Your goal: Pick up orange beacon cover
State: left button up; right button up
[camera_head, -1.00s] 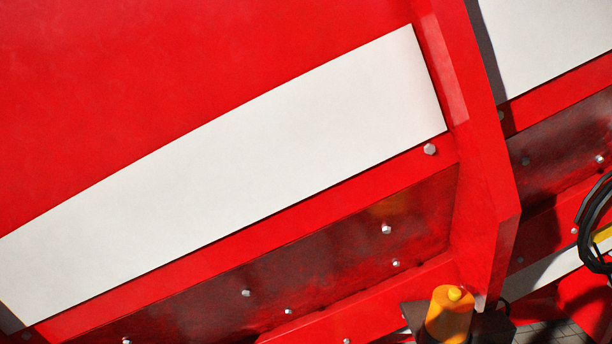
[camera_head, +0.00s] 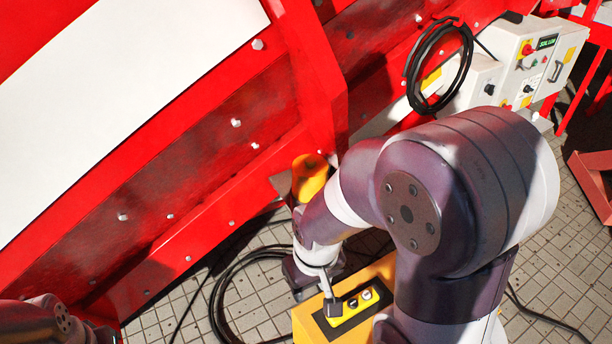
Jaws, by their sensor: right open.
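The orange beacon cover (camera_head: 309,174) stands beside the red machine frame, just right of the picture's middle; my right arm partly overlaps its lower right side. My right gripper (camera_head: 316,284) is open, below the cover in the picture and apart from it, with nothing seen between its fingers. It appears over the edge of a yellow box with push buttons. Of my left arm only a link shows at the bottom left corner; its gripper is not seen.
The red machine (camera_head: 215,130) with a white panel (camera_head: 120,90) fills the upper left. A yellow button box (camera_head: 312,325) stands under my right gripper. A black hose coil (camera_head: 433,62) hangs near a white control box (camera_head: 528,55). Black cables (camera_head: 222,300) lie on the tiled floor.

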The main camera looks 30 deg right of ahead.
aim_at(310, 173)
jog(key=k, duration=0.55)
jog(key=i+z, duration=0.1)
jog(key=z, duration=2.35)
jog(key=j+z, duration=0.25)
jog(key=j, duration=1.85)
